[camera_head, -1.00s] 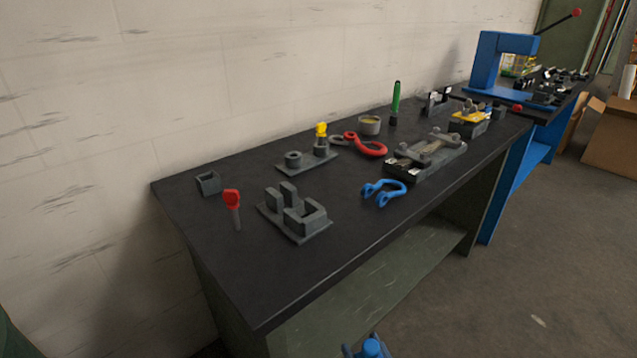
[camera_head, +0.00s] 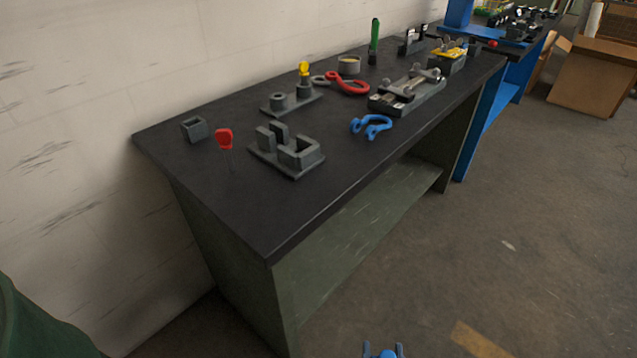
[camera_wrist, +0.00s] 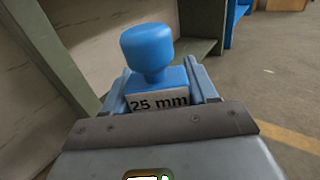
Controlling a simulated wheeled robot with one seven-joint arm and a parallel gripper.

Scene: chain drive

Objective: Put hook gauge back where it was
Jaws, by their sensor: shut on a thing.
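My gripper (camera_wrist: 160,92) is shut on a block with a blue knob and a "25 mm" label, which I take to be the hook gauge (camera_wrist: 148,48). The knob points up between the fingers in the wrist view; the gauge's lower part is hidden. In the head view, the gauge's blue top (camera_head: 386,353) and fingertips just show at the bottom edge, over the floor in front of the bench. On the dark bench top (camera_head: 215,195) stands a grey fixture with upright blocks and a gap (camera_head: 290,160). Left of it is a small open grey box-like holder (camera_head: 194,128).
A red-handled tool (camera_head: 224,139) stands near the bench's left end. A blue shackle (camera_head: 371,126), a red hook (camera_head: 350,84), a grey clamp fixture (camera_head: 405,95) and a plate with posts (camera_head: 291,101) lie farther along. The front-left bench top and floor are clear.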

